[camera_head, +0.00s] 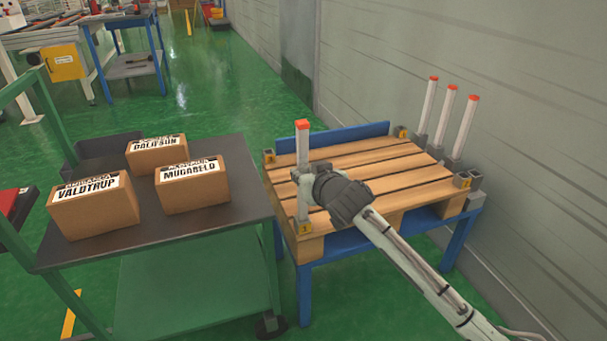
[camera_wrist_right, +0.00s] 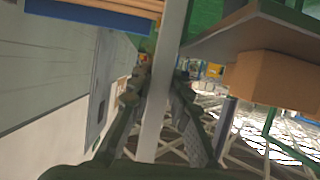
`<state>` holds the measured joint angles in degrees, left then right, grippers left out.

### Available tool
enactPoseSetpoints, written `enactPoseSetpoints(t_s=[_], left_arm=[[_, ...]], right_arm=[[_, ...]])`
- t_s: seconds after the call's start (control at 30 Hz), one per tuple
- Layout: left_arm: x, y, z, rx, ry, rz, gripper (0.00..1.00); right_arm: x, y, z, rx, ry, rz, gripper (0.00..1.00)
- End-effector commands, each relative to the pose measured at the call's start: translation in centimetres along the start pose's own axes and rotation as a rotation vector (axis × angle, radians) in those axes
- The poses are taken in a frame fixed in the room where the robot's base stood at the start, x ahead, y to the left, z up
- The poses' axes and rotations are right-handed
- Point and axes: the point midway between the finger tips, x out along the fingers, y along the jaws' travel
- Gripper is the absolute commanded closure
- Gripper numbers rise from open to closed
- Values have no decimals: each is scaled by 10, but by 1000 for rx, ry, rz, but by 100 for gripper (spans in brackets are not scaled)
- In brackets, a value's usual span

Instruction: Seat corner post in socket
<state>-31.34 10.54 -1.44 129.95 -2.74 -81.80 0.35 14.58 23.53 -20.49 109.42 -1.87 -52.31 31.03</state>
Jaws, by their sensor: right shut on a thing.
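My right gripper (camera_head: 304,182) is shut on a white corner post (camera_head: 303,146) with an orange-red top. The post stands about upright at the near-left corner of the wooden pallet (camera_head: 375,165). Its lower end is at the socket (camera_head: 304,229) marked 1; I cannot tell whether it is inside. In the right wrist view the post (camera_wrist_right: 165,75) runs between the two fingers (camera_wrist_right: 162,112). Other sockets sit at the far-left corner (camera_head: 269,156), far-right corner (camera_head: 400,131) and near-right corner (camera_head: 463,180). My left gripper is out of view.
Three more white posts (camera_head: 465,128) with orange-red tops stand in holders beside the pallet, near the wall. The pallet lies on a blue table (camera_head: 340,270). A dark-topped green cart (camera_head: 120,245) with three cardboard boxes (camera_head: 95,205) stands close on the left.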

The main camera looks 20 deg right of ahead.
Motion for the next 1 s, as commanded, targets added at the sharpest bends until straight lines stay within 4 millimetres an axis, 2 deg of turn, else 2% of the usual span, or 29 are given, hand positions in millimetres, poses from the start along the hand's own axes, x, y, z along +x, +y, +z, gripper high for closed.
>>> enactPoseSetpoints(t_s=[0.13, 0.17, 0.33, 0.7, 0.87, 1.0], left_arm=[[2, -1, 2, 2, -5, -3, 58], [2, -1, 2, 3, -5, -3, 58], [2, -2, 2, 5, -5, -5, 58], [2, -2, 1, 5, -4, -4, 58], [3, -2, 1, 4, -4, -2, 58], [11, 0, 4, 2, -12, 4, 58]], right_arm=[[1, 0, 2, 1, 1, 0, 100], [1, 0, 3, 0, -1, 0, 81], [1, 0, 3, 0, -1, 0, 61], [-3, 0, 0, 0, -1, 0, 61], [-29, -1, 0, 0, -2, -2, 61], [-61, -1, 0, 0, -1, -2, 61]])
